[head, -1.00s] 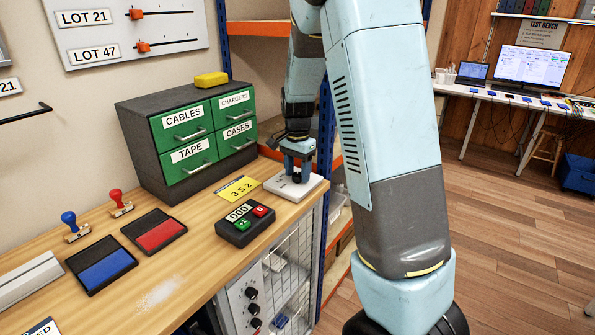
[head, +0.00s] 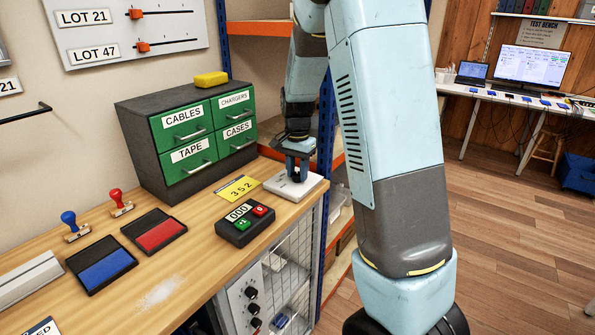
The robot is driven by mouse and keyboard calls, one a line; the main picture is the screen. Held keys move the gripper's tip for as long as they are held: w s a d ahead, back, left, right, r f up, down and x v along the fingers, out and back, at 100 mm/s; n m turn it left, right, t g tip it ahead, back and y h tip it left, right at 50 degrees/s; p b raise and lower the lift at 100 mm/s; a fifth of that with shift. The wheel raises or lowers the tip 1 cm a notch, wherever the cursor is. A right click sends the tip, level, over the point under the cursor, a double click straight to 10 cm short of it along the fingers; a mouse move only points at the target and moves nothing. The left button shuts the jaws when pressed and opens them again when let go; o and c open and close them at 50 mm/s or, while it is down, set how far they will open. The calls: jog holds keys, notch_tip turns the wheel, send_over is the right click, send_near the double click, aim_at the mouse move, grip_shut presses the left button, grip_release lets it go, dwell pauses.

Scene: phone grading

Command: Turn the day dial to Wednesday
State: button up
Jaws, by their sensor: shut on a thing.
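The day dial's pale base plate (head: 310,184) lies at the right front corner of the workbench. My gripper (head: 297,178) points down over it and is shut on the dial's dark knob, mostly hidden between the fingers. The day marks on the plate are too small and too covered to read, so I cannot tell which day the dial points to.
A yellow card (head: 238,189) reading 352 and a counter box (head: 245,227) with green and red buttons lie left of the dial. A green drawer cabinet (head: 135,140) stands behind. Blue (head: 102,270) and red (head: 155,233) ink pads and two stamps are farther left.

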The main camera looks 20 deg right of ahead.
aim_at(297, 174)
jog(key=n, duration=0.5)
jog(key=shift+n, duration=2.3)
jog(key=o, duration=1)
jog(key=shift+o, duration=0.2)
jog(key=shift+r, duration=0.1)
notch_tip(297, 174, up, 14)
jog(key=shift+f, duration=0.25)
